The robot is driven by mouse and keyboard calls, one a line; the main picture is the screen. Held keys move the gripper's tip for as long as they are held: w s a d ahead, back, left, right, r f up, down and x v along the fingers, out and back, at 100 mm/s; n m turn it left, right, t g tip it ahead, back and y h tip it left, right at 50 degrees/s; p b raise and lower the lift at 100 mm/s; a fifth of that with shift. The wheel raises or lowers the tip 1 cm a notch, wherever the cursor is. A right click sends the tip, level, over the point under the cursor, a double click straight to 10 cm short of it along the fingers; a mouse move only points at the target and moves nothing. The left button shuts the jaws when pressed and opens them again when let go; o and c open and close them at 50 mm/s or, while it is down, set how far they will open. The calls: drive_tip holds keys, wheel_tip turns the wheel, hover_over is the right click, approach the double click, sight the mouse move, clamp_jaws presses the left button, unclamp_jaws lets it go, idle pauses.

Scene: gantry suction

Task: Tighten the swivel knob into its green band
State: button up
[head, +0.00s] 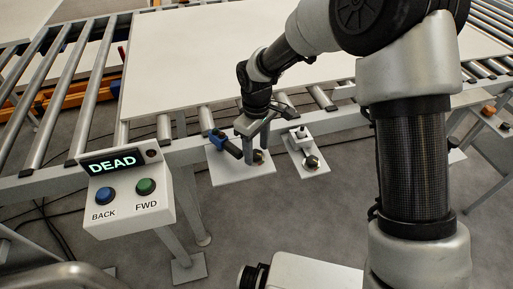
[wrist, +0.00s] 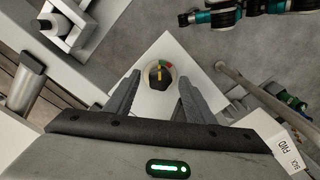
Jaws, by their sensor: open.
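The swivel knob (wrist: 158,82) is dark with a yellow pointer line and sits on a small round dial on a white plate (wrist: 165,47). The dial shows small green and red patches at its upper right; the pointer runs up towards the dial's top edge, and I cannot tell exactly which band it meets. My gripper (wrist: 158,75) is open, with one finger on each side of the knob and visible gaps to it. In the head view my gripper (head: 254,156) points down at the plate (head: 230,178), partly hiding the knob (head: 259,157).
A blue-and-black handle (head: 225,143) stands left of my gripper. A second plate (head: 316,170) with another knob and a white block (head: 300,138) is at right. A control box (head: 128,200) reads DEAD, with BACK and FWD buttons. A large board (head: 190,60) lies on the roller conveyor.

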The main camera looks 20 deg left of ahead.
sight(257, 153)
drive_tip(key=shift+r, duration=0.1)
wheel_tip(257, 153, up, 17)
drive_tip(key=p, duration=0.2)
drive_tip(key=shift+p, duration=0.35)
